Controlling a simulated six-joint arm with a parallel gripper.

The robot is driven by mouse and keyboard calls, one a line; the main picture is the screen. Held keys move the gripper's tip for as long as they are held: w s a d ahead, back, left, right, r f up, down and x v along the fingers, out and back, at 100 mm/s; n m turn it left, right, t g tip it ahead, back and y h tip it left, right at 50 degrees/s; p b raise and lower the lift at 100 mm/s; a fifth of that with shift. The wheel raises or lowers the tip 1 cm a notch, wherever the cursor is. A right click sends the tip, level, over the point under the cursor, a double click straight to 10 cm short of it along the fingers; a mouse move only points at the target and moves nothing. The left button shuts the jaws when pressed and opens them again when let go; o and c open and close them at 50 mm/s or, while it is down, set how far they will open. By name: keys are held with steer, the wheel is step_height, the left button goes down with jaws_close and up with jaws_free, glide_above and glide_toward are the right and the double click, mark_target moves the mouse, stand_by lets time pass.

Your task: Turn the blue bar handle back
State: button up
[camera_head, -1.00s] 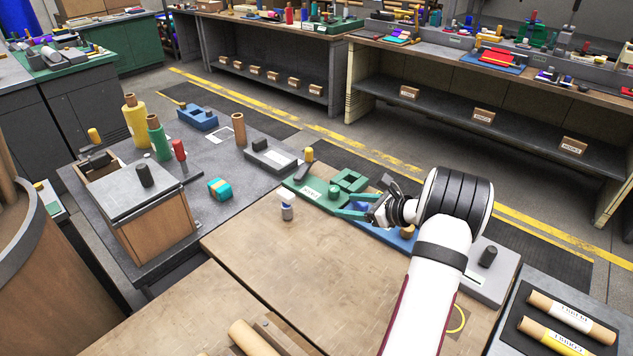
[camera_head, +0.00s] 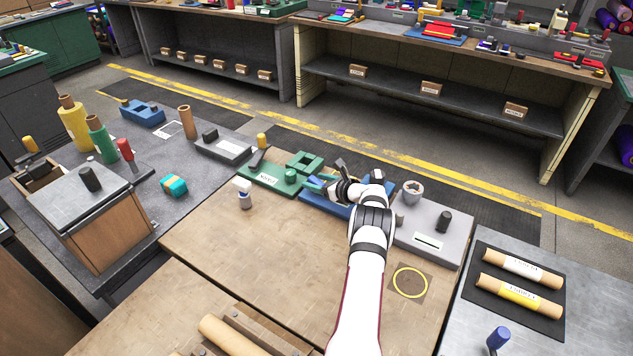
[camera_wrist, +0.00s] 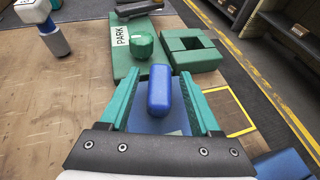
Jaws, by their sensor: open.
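The blue bar handle (camera_wrist: 159,91) is a rounded blue bar in the middle of the wrist view. My gripper (camera_wrist: 161,84) is open, with one teal finger on each side of the bar. A narrow gap shows on both sides, and I cannot tell whether either finger touches it. In the head view my gripper (camera_head: 318,184) is over the blue base (camera_head: 322,206), at the far edge of the wooden bench, and mostly hides the handle.
A green plate marked PARK (camera_wrist: 121,45), with a green knob (camera_wrist: 142,44), lies just beyond the handle. A green square frame (camera_wrist: 190,49) is beside it. A grey plate (camera_head: 432,236) with a black knob lies right of my arm. The bench's middle is clear.

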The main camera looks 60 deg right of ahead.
steer(key=shift+w+f, duration=0.1)
jaws_close()
steer(key=shift+w+d+n+y, duration=0.1)
steer(key=shift+d+n+y, duration=0.1)
steer(key=shift+n+y, duration=0.25)
steer(key=shift+n+t+y, duration=0.3)
steer(key=shift+n+y, duration=0.05)
steer(key=shift+a, duration=0.15)
jaws_free()
